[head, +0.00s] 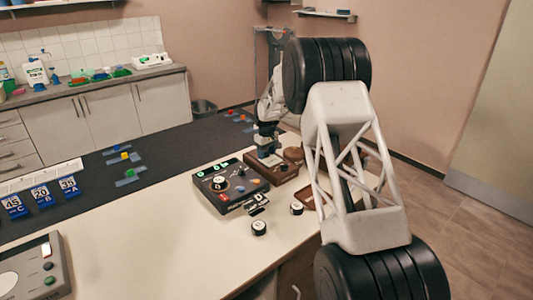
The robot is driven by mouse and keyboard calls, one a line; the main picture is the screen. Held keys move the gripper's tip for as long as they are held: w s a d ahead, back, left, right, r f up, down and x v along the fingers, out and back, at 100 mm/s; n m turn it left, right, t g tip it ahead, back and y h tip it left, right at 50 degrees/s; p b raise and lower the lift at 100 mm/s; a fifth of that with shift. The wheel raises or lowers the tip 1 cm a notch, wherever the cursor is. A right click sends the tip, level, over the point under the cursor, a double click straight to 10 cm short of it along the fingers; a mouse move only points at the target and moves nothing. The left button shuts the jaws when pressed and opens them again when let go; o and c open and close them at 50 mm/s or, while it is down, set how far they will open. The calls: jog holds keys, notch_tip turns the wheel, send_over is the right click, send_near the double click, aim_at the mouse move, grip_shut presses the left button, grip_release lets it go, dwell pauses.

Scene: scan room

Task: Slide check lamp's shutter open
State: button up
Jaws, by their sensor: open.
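I cannot tell for sure which thing is the check lamp, and no shutter can be made out. A black box (231,187) with green-lit displays, a knob and coloured buttons stands on the pale tabletop. A small black-and-white piece (257,203) is at its front edge. My gripper (266,139) is open, small and dark in the view, behind and right of the black box. It is above or beside a brown wooden block (272,173); whether it touches anything there is unclear. My arm hides part of the table's right side.
Two small round black-and-white pieces (259,228) (296,208) lie in front of the box. A grey console (35,270) is at the lower left. Blue number blocks (41,196) stand on the dark mat (90,190). The front middle of the tabletop (160,250) is clear.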

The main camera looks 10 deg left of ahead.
aim_at(255, 150)
grip_shut()
jog(key=w+a, duration=0.5)
jog(key=shift+w+a, duration=0.3)
jog(key=shift+w, duration=0.05)
jog(key=shift+w+a+r, duration=0.1)
jog(key=shift+w+a, duration=0.25)
grip_release()
notch_tip(255, 150, up, 8)
dwell(0.8)
